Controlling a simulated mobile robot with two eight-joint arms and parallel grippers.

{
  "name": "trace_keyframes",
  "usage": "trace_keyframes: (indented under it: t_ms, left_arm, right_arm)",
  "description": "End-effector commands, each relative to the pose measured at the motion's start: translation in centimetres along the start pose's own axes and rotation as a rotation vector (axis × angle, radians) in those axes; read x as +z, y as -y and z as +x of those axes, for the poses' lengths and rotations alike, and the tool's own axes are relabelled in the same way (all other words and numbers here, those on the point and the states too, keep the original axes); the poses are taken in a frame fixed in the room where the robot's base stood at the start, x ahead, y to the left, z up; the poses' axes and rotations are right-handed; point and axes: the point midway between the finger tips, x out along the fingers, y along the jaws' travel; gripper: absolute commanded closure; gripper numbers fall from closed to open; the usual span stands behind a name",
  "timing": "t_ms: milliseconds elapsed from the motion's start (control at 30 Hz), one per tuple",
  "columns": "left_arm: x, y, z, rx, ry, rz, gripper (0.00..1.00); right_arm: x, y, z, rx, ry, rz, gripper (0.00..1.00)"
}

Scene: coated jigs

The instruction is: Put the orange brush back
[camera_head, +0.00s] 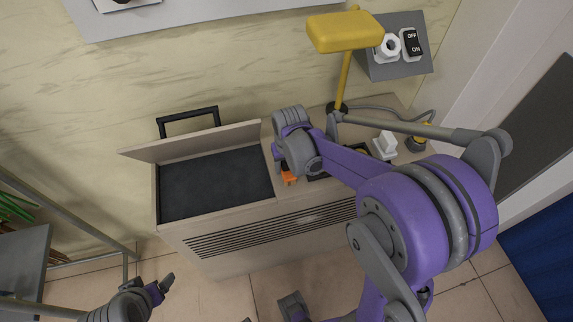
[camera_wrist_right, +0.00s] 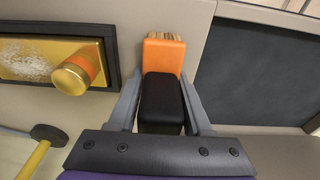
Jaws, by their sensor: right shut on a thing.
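The orange brush (camera_wrist_right: 163,55) has an orange head, pale bristles at its far end and a black handle. My right gripper (camera_wrist_right: 161,104) is shut on the black handle, one finger on each side. In the head view, a bit of the orange brush (camera_head: 289,178) shows just below my right gripper (camera_head: 281,165), over the top of the cabinet beside its open compartment. I cannot tell whether the brush touches the surface. My left gripper (camera_head: 160,289) is at the lower left, away from the cabinet; its opening is unclear.
The beige cabinet (camera_head: 225,230) has a raised lid (camera_head: 200,142) and a dark-floored compartment (camera_head: 210,183). A gold, black-framed panel with a knob (camera_wrist_right: 75,75) is left of the brush in the wrist view. A yellow lamp (camera_head: 345,32) and a switch box (camera_head: 397,68) stand behind.

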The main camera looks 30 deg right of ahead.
Motion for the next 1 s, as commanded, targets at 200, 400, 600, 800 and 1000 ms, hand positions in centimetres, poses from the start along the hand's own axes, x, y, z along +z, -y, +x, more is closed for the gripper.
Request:
trace_keyframes:
  t_ms: [200,400,600,800,1000]
  left_arm:
    - [0.0,0.0,0.0,0.0,0.0,0.0,0.16]
    - [0.0,0.0,0.0,0.0,0.0,0.0,0.16]
    - [-0.5,0.0,-0.6,0.0,-0.004,0.0,0.16]
    - [-0.8,0.0,-1.0,0.0,-0.006,0.0,0.16]
    - [-1.0,0.0,-1.2,0.0,-0.007,0.0,0.16]
  right_arm:
    - [0.0,0.0,0.0,0.0,0.0,0.0,0.21]
    - [0.0,0.0,0.0,0.0,0.0,0.0,0.21]
    - [-0.1,0.0,-0.7,0.0,-0.001,0.0,0.21]
    - [-0.3,0.2,-4.0,0.0,0.0,-0.001,0.21]
    - [-1.0,0.8,-8.2,0.0,0.0,0.001,0.21]
